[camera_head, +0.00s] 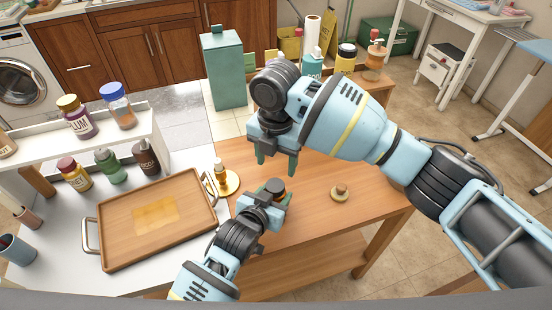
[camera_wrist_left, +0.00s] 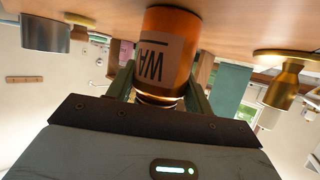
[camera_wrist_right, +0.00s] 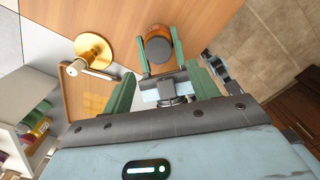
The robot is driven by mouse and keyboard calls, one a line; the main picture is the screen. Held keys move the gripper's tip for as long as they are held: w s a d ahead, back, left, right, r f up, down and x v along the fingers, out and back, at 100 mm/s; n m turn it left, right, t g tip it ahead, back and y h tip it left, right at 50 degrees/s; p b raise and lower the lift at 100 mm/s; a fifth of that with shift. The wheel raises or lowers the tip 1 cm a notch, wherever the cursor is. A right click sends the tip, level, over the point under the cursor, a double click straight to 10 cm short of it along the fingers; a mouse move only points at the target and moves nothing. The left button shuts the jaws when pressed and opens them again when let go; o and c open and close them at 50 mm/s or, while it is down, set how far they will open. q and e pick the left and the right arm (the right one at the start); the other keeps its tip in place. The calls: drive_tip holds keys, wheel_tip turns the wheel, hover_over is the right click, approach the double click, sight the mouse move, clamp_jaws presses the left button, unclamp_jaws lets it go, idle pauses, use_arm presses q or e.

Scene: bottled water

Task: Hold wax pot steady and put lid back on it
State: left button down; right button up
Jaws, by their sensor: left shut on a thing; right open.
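The wax pot (camera_wrist_left: 165,45) is an orange jar with a pale label, seen upside down in the left wrist view. My left gripper (camera_head: 274,199) is shut on its sides. The pot's dark round top (camera_head: 275,187) shows in the head view. The pot also shows in the right wrist view (camera_wrist_right: 157,48). The lid (camera_head: 340,191), a small tan disc with a brown knob, lies on the wooden table to the right of the pot. My right gripper (camera_head: 277,167) is open and empty, above and just behind the pot in the head view.
A brass candlestick (camera_head: 223,180) stands left of the pot. A wooden tray (camera_head: 170,240) lies on the white table at left, near a shelf of bottles. Bottles stand at the table's back. The wooden table (camera_head: 310,235) is clear in front of the lid.

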sight(276, 186)
drive_tip(key=shift+f, duration=4)
drive_tip(key=shift+c, duration=0.2)
drive_tip(key=c, duration=1)
drive_tip(key=m, duration=0.5)
drive_tip(key=shift+s, duration=0.1)
drive_tip(key=m, duration=0.6)
drive_tip(key=shift+f, duration=0.1)
drive_tip(key=o, duration=1.1)
